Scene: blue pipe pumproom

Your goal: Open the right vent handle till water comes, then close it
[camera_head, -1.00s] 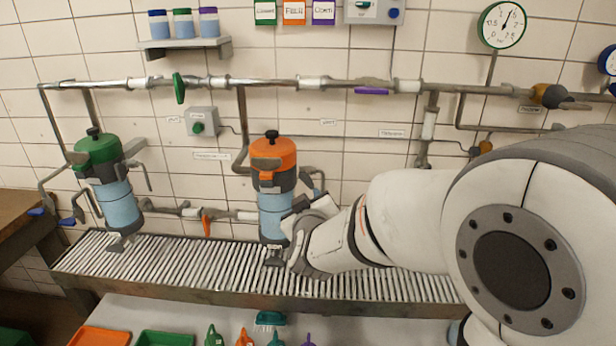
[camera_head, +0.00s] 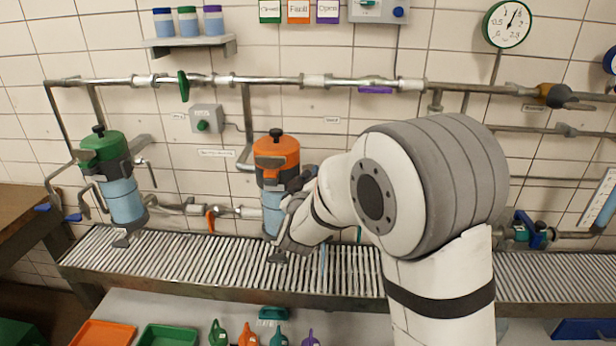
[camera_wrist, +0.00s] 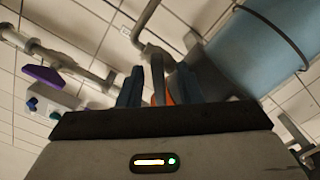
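The orange-topped filter housing (camera_head: 276,150) with a blue body stands over the grating. Its right side, where a vent handle showed earlier, is now mostly hidden by my gripper (camera_head: 290,205) in the head view. In the wrist view my gripper's two dark blue fingers (camera_wrist: 158,88) stand apart. A grey bar (camera_wrist: 157,75), perhaps the vent handle, shows between them, with gaps at its sides; I cannot tell if they touch it. The blue body (camera_wrist: 255,50) is close at the right. A thin pale-blue streak shows right of my gripper in the head view; I cannot tell if it is water.
A green-topped housing (camera_head: 107,160) stands at the left. A slatted grating (camera_head: 190,255) runs below the housings. A pipe with a green valve handle (camera_head: 183,86) and a purple handle (camera_head: 376,90) crosses the wall above. Trays and small coloured items lie in front.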

